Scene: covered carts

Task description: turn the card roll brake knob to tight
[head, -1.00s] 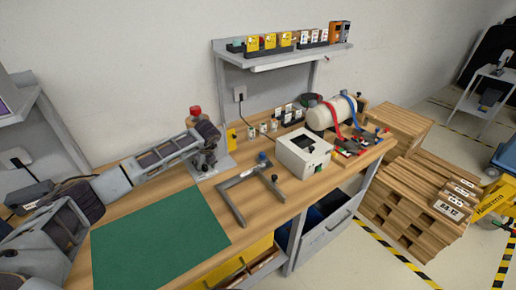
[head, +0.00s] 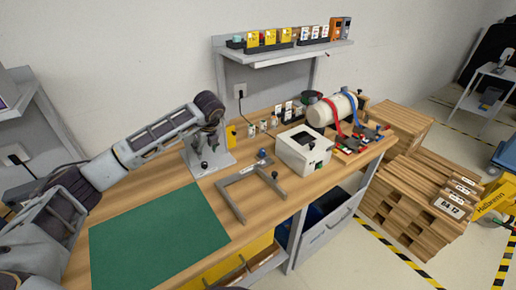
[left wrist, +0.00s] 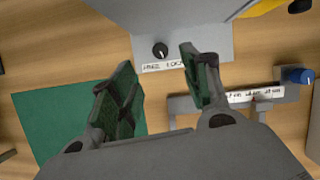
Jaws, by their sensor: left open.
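A small black knob (left wrist: 160,50) stands on a grey base plate (left wrist: 190,42) with a partly readable label that seems to start with "FREE". The knob also shows in the head view (head: 204,165). A blue knob (left wrist: 298,75) sits at the end of a flat grey bracket (left wrist: 185,105) with another label; it shows in the head view (head: 262,154). I cannot tell which is the card roll brake knob. My left gripper (left wrist: 157,62) is open and empty, its fingers on either side of the black knob in the picture, apparently above it. My right gripper is not in view.
A green mat (head: 155,240) lies at the bench front. A white box (head: 304,152) and a cream cylinder with red and blue straps (head: 330,110) stand to the right. A shelf (head: 285,55) with small bins overhangs the back. Wooden pallets (head: 415,200) stand beyond.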

